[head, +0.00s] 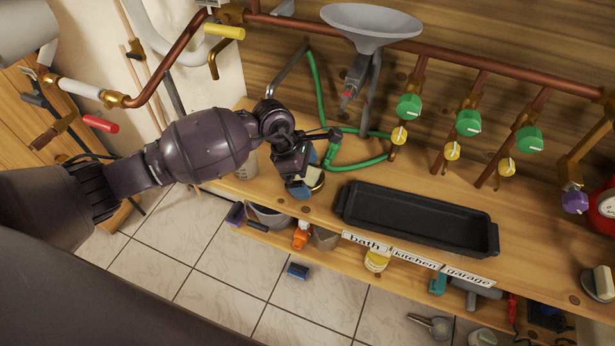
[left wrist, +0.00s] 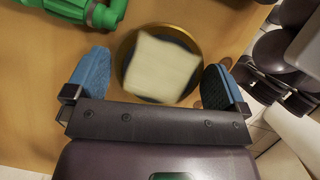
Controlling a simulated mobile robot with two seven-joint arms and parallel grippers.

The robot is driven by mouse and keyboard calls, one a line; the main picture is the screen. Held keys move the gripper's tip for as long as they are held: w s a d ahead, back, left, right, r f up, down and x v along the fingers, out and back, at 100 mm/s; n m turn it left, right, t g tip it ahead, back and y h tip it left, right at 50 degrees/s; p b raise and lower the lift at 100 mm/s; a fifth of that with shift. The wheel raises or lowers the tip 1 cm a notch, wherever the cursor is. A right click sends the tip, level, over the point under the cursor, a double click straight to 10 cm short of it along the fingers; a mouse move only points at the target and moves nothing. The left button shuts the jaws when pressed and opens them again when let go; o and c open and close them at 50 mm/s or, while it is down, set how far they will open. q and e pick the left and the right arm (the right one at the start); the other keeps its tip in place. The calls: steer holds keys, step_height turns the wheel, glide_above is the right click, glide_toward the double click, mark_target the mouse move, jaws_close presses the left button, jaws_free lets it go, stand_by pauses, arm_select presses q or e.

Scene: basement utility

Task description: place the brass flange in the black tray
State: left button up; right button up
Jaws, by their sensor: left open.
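The brass flange (left wrist: 124,62) is a round brass disc with a dark inner ring and a pale cream block on top. It sits on the wooden bench (head: 300,210), and in the head view its edge (head: 317,185) shows beside my gripper. My left gripper (head: 308,186) is open over it; in the left wrist view its two blue fingertips stand on either side of the flange, with gaps. The black tray (head: 415,222) lies empty on the bench to the right of the gripper. My right gripper is in neither view.
Green hose (head: 350,165) lies behind the gripper. Copper pipes with green valve knobs (head: 468,123) and a grey funnel (head: 370,25) stand behind the tray. Labels (head: 415,260) line the bench's front edge. A grey-and-cream piece (head: 603,282) sits at far right. A lower shelf holds several items.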

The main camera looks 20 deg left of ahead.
mark_target(313, 177)
arm_select(q)
steer(key=shift+c, duration=1.3)
steer(key=c, duration=0.5)
steer(key=shift+r, duration=0.1)
steer(key=c, duration=0.4)
steer(key=shift+c, duration=0.2)
steer(key=shift+r, duration=0.4)
step_height(313, 177, up, 3)
steer(key=shift+s+r+p, duration=0.1)
steer(key=shift+s+p, duration=0.05)
steer(key=shift+p, duration=0.35)
steer(key=s+p, duration=0.2)
steer(key=s, duration=1.5)
steer(key=shift+s+a, duration=0.3)
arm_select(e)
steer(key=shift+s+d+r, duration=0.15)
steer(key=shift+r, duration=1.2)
